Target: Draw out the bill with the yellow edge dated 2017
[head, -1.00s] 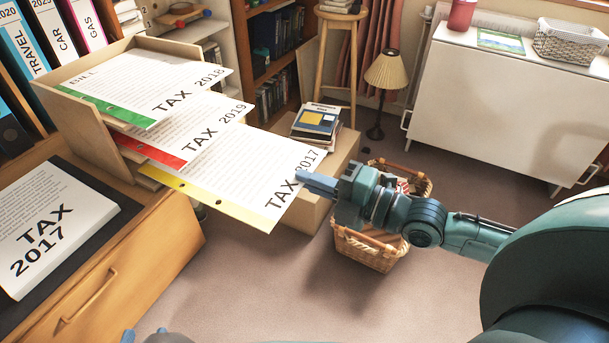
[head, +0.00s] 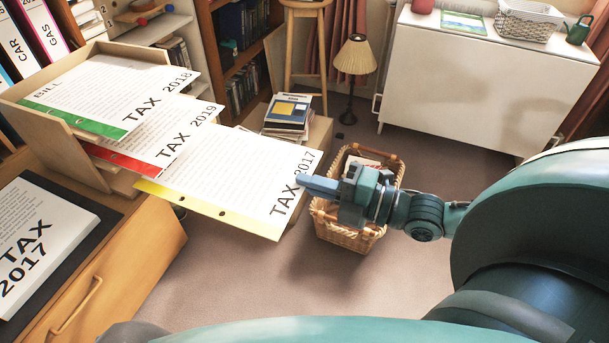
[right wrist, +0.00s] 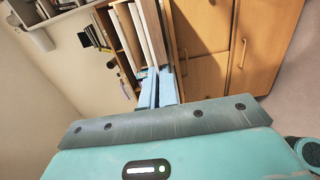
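The yellow-edged bill (head: 235,175), marked TAX 2017, juts far out of the lowest level of the wooden letter tray (head: 85,168). My right gripper (head: 302,183) has its fingers at the bill's outer right edge, by the 2017, and looks shut on it. The right wrist view shows its two blue fingers (right wrist: 157,90) close together; the sheet between them is hard to make out there. Above it, the red-edged TAX 2019 bill (head: 165,130) and green-edged TAX 2018 bill (head: 115,90) stick out less. My left gripper's fingers are not in view.
A wicker basket (head: 345,235) stands on the floor behind my right gripper, near a box with books (head: 288,115). The carpet in front is clear.

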